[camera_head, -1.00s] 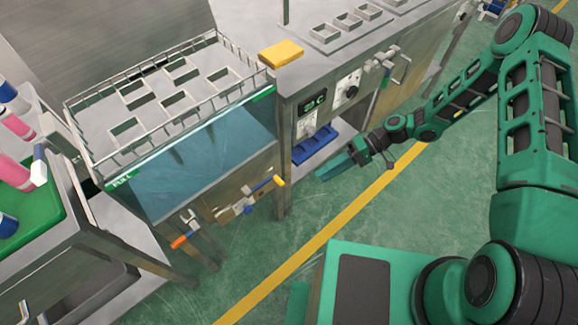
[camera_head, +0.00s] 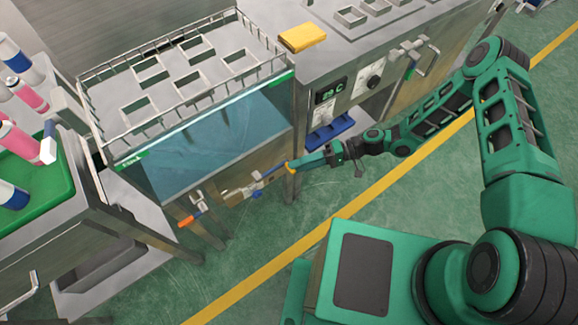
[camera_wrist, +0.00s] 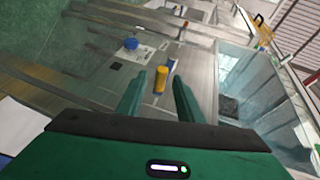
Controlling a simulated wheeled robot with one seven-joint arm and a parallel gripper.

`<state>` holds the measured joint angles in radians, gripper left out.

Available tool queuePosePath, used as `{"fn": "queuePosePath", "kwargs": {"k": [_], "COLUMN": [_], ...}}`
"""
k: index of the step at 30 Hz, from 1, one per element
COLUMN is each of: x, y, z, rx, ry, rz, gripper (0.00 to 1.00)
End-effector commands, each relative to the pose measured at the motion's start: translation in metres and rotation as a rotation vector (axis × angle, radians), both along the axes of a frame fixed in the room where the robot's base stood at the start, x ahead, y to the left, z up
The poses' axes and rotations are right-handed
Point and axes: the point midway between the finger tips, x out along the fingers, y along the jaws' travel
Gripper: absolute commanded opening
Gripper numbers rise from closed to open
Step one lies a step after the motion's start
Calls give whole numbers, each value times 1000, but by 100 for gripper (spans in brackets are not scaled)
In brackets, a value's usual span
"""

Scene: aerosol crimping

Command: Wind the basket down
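The wire basket (camera_head: 172,68), with its square openings, sits high at the top of the glass-fronted water tank (camera_head: 215,140). A crank with a blue hub (camera_head: 257,192) and a yellow handle (camera_wrist: 161,82) is on the tank's lower front. In the head view my gripper (camera_head: 308,163) reaches the handle from the right, and its fingertips partly hide it. In the wrist view my two green fingers (camera_wrist: 159,92) are open, with the handle showing between their tips. A gap shows on both sides of it.
An orange-handled valve (camera_head: 190,219) is left of the crank. A cabinet with a display (camera_head: 328,90) and a blue tray (camera_head: 330,131) stands to the right. A yellow block (camera_head: 302,37) lies on top. The floor in front is clear.

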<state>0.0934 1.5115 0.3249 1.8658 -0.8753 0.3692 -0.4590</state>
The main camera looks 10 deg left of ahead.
Motion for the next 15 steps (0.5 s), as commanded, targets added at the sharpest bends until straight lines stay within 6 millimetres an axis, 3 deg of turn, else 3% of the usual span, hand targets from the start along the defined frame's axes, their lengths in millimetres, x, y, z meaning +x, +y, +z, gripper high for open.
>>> {"fn": "queuePosePath", "kwargs": {"k": [6,15], "x": [-11,-14], "y": [22,28], "z": [-6,-7], "rx": [0,0], "ry": [-1,-1], "rz": [1,0], "gripper": [33,33]}}
